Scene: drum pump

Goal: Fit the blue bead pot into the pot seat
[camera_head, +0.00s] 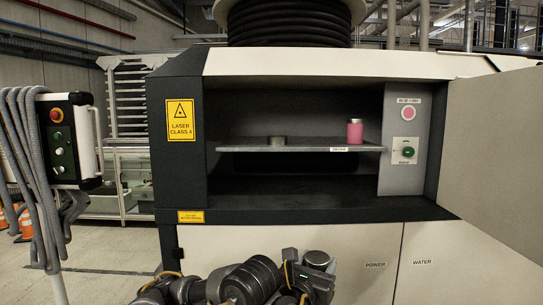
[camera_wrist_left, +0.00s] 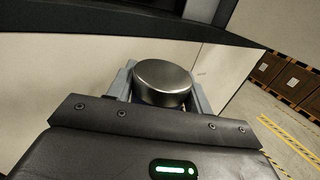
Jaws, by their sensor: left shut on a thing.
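My left gripper (camera_head: 314,276) is low in front of the machine's pale lower panels in the head view. It is shut on a round metal-topped pot (camera_head: 316,257), held below the level of the shelf. In the left wrist view the pot's shiny grey lid (camera_wrist_left: 163,76) stands up between the two fingers. My right gripper is not in view.
The shelf (camera_head: 300,148) lies inside the open machine bay. A pink pot with a metal lid (camera_head: 355,131) stands on its right part. A control panel (camera_head: 404,140) is right of it. The open door (camera_head: 500,160) stands at the right. The shelf's left part is clear.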

